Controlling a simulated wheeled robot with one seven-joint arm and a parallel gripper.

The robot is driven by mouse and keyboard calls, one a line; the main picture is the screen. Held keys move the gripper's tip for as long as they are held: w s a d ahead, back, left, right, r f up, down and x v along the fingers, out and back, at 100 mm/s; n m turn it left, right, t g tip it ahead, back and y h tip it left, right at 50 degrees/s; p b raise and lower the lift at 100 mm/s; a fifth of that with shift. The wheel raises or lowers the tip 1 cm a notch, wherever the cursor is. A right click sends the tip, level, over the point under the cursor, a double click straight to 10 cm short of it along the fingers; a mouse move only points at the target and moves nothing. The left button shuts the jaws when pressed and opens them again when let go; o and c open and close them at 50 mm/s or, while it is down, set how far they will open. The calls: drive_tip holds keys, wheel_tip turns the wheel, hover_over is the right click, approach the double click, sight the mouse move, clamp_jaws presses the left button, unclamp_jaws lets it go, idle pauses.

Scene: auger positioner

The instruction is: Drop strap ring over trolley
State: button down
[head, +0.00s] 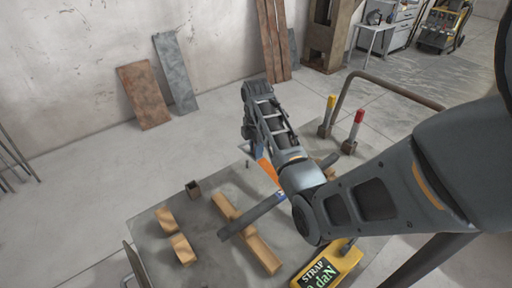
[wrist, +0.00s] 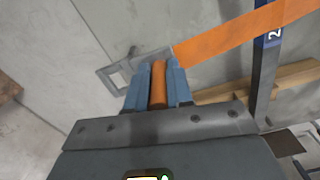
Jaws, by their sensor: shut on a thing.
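In the wrist view my gripper (wrist: 157,75) is shut on an orange rounded piece (wrist: 158,85), which sits between its two blue-grey fingers. A grey, flat, open metal ring (wrist: 108,77) shows just beyond the fingertips; I cannot tell exactly how it joins the orange piece. An orange strap (wrist: 235,35) runs from near the fingertips to the upper right; part of it shows in the head view (head: 268,170). I cannot make out the trolley; my arm hides much there.
Floor at left is mostly clear.

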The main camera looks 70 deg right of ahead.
drive_tip(key=b, duration=0.2)
hover_over(257, 176)
drive_tip(key=shift+w+f, duration=0.1)
drive_tip(key=shift+f, duration=2.3)
drive_tip(key=shift+p, duration=1.1)
drive_tip(key=shift+f+b, duration=1.45)
drive_tip(key=shift+f, duration=1.05)
drive_tip(key=c, duration=0.9)
unclamp_jaws()
wheel_tip(257, 176, up, 8)
drive_tip(key=shift+f, duration=0.1)
